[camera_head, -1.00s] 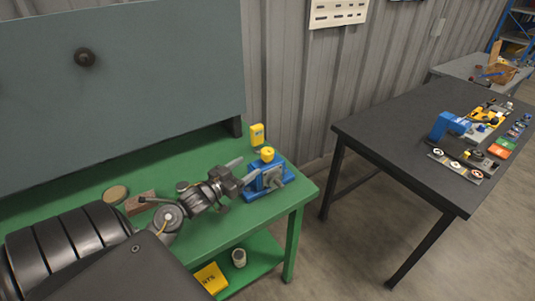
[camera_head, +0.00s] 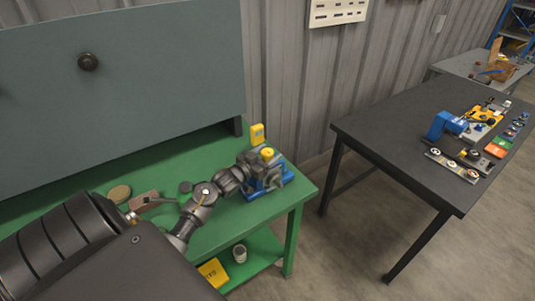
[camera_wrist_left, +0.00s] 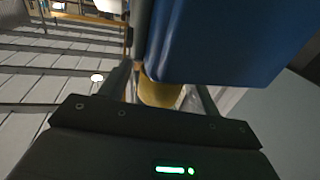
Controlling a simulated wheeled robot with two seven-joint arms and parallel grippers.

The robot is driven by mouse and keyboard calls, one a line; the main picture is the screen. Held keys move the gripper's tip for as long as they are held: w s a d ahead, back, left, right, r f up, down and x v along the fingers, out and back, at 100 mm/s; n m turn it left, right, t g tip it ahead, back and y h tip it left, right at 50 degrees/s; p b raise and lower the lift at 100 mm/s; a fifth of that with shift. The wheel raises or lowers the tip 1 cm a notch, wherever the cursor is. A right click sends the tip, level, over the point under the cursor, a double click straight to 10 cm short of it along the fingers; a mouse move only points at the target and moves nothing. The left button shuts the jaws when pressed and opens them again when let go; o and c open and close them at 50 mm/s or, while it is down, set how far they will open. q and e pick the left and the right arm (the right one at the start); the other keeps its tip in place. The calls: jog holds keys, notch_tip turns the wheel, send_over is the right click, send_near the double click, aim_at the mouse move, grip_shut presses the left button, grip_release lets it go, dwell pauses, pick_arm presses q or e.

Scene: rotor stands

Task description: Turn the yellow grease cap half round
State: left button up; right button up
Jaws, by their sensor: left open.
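The yellow grease cap (camera_head: 267,153) sits on top of a blue rotor stand (camera_head: 284,177) at the right end of the green bench. My left gripper (camera_head: 262,160) is at the stand, right by the cap. In the left wrist view the yellow cap (camera_wrist_left: 160,92) shows between the two open fingers, with the blue body (camera_wrist_left: 225,40) beyond it. The fingers are apart; I cannot tell whether either touches the cap. Part of the stand is hidden behind my gripper. My right gripper is not in view.
A grey panel (camera_head: 110,70) rises behind. A dark table (camera_head: 380,125) with several parts stands at right.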

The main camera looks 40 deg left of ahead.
pick_arm(q)
jog(key=c, duration=1)
jog(key=shift+a+f+m+g+h+b, duration=0.15)
jog(key=shift+m+h+b, duration=0.4)
jog(key=shift+h, duration=0.3)
jog(key=shift+d+f+m+g+h+b, duration=0.15)
jog(key=shift+m+h+b, duration=0.4)
jog(key=shift+h, duration=0.3)
jog(key=m+g+h+b, duration=0.3)
jog(key=m+h+b, duration=0.1)
jog(key=b, duration=0.3)
jog(key=m+g+h+b, duration=0.3)
jog(key=h+b, duration=0.3)
jog(key=b, duration=0.2)
jog(key=shift+m+g, duration=0.4)
jog(key=shift+r+m+g+h+b, duration=0.3)
jog(key=shift+m+g+b, duration=0.15)
jog(key=shift+b, duration=0.55)
